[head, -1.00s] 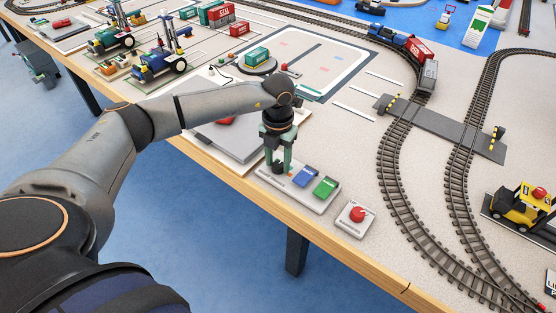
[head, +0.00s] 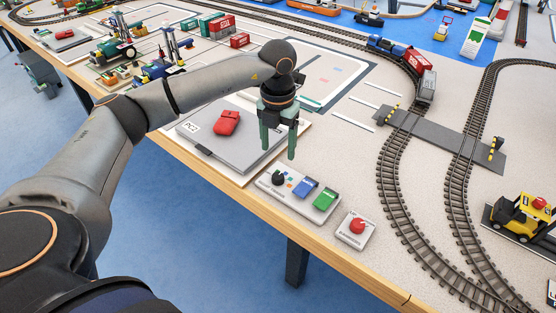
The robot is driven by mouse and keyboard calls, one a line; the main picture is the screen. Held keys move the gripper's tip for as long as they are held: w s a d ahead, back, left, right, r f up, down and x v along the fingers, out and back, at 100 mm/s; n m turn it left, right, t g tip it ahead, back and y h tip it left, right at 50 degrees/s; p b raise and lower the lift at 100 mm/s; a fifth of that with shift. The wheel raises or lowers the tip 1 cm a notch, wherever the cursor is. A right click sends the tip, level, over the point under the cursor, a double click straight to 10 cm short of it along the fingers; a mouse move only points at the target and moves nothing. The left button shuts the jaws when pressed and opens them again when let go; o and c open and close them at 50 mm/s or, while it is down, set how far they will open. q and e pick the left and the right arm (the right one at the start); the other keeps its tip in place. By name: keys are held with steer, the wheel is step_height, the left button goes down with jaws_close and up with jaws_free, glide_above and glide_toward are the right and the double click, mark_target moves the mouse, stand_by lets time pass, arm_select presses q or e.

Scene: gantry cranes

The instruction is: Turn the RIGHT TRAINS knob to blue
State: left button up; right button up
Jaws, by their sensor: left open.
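The control panel (head: 298,207) lies flat near the table's front edge. Its black round knob (head: 278,179) is at the left end, with small coloured marks beside it. Which mark the knob points to is too small to tell. A blue button (head: 306,188) and a green button (head: 326,199) are to the right of the knob. The panel's lettering is too small to read. My left gripper (head: 279,153) is open and empty, fingers pointing down, above and behind the knob and apart from it. My right gripper is not in view.
A red round button on a grey box (head: 357,228) stands right of the panel. Train tracks (head: 392,190) curve on the right. Wooden table edge (head: 330,262) in front.

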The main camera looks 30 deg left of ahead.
arm_select(q)
steer(key=shift+r, duration=1.5)
steer(key=shift+d, duration=0.1)
